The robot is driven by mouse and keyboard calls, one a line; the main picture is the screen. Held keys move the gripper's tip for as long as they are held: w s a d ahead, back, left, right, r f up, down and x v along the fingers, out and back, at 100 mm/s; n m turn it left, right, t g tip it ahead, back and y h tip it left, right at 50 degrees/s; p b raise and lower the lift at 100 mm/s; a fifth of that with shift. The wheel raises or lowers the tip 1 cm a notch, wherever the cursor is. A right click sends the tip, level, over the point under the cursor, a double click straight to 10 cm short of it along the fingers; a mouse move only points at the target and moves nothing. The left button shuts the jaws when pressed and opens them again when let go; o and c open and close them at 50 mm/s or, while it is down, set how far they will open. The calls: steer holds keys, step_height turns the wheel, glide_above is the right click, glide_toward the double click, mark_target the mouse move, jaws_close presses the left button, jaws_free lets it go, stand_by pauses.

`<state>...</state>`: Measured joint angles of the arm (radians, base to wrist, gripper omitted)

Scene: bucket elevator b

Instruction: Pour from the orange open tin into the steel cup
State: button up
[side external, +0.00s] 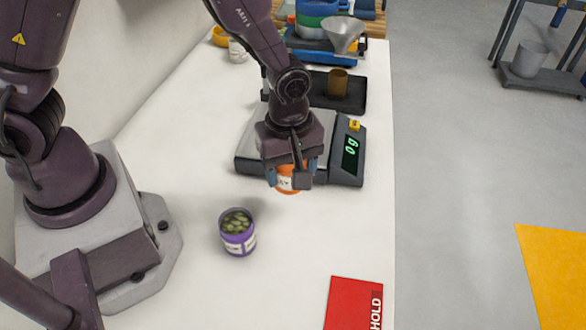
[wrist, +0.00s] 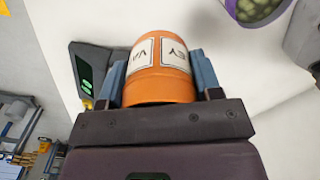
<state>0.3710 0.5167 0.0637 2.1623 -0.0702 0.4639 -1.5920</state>
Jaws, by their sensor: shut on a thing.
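The orange tin (side external: 288,184) is held between the blue-grey fingers of my gripper (side external: 292,176), in front of the scale. In the wrist view the orange tin (wrist: 160,78) fills the space between both fingers (wrist: 160,88), its white label showing. Its opening and contents are hidden, and I cannot tell whether it is clear of the table. I cannot surely pick out the steel cup. A brass-brown cup (side external: 338,82) stands on a dark tray behind the scale, and a grey cylinder (side external: 529,60) stands on a cart off the table.
A scale (side external: 250,140) reading 0 g lies behind my gripper. A purple tin of green pieces (side external: 238,232) stands in front, left of my gripper. A red HOLD card (side external: 355,303) lies near the table's front right. A funnel (side external: 342,34) and containers crowd the far end.

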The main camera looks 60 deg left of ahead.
steer(key=shift+r, duration=0.15)
stand_by(0.3)
step_height(320, 180, up, 11)
steer(key=w+a+n, duration=0.9)
steer(key=w+a, duration=1.2)
step_height(320, 180, down, 13)
steer(key=shift+s+d+t, duration=0.2)
steer(key=shift+t, duration=0.2)
steer(key=shift+s+d+r+t+y, duration=0.1)
steer(key=shift+s+r+t+y, duration=0.15)
steer(key=shift+t+y, duration=0.15)
steer(key=shift+s+d+t, duration=0.1)
steer(key=shift+s+t, duration=0.05)
steer(key=shift+t, duration=0.15)
